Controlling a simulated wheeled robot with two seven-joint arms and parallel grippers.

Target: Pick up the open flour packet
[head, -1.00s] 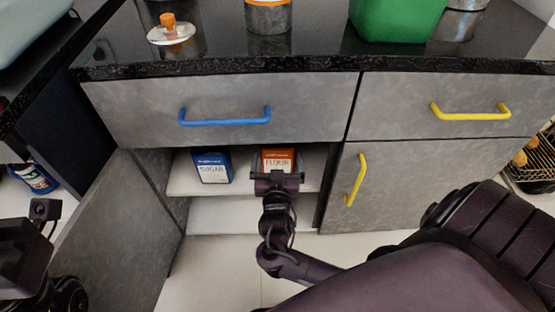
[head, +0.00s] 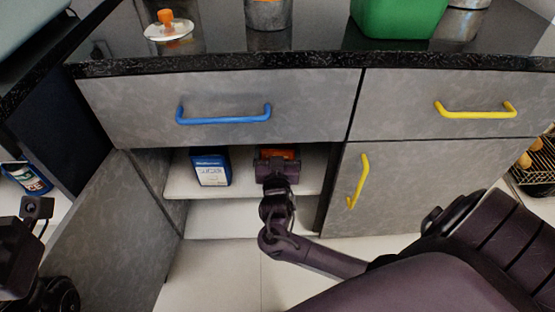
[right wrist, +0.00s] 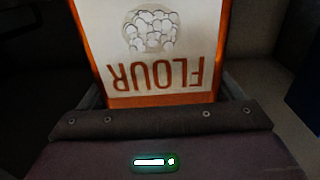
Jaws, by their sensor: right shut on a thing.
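The flour packet (right wrist: 160,60), orange with a white label reading FLOUR, fills the upper middle of the right wrist view, upside down there. In the head view only a strip of its orange top (head: 279,153) shows above my right gripper (head: 277,164) on the cabinet shelf. My right gripper is shut on the packet, with a finger at each side of it in the wrist view. Whether the packet's top is open is hidden. Part of my left arm shows at the left edge of the head view; its fingers cannot be made out.
A blue sugar packet (head: 211,169) stands left of the flour on the same shelf (head: 240,188). The drawer with the blue handle (head: 224,116) and the countertop (head: 310,62) lie above. The open cabinet door (head: 105,220) is at left, a closed yellow-handled door (head: 395,185) at right.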

